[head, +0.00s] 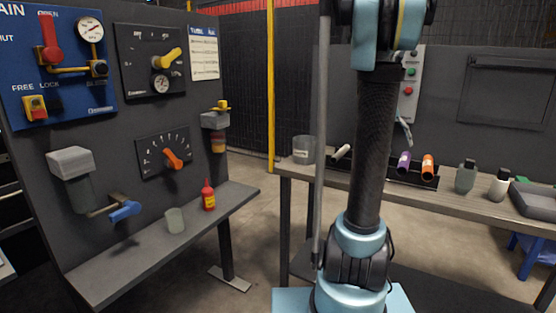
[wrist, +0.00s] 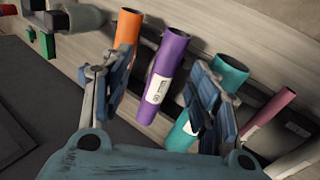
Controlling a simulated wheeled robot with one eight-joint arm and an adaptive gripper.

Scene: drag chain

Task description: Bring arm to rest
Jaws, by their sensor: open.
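My arm (head: 375,150) stands upright in the head view and bends over at the top, above the picture's edge. My gripper (wrist: 160,70) is open in the wrist view, its two blue-grey fingers spread with nothing held. A purple tube (wrist: 167,58) with a white label shows in the gap between the fingers, farther off; I cannot tell the distance. An orange tube (wrist: 128,28) is behind the left finger and a teal tube (wrist: 232,70) behind the right one. In the head view the gripper is mostly hidden behind the arm.
A workbench (head: 470,200) behind my arm holds a grey cup (head: 303,150), the purple tube (head: 403,162), the orange tube (head: 427,167) and bottles (head: 465,177). At left, a panel stand (head: 110,170) has a shelf with a red bottle (head: 208,195) and a cup (head: 174,220). Open floor lies between them.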

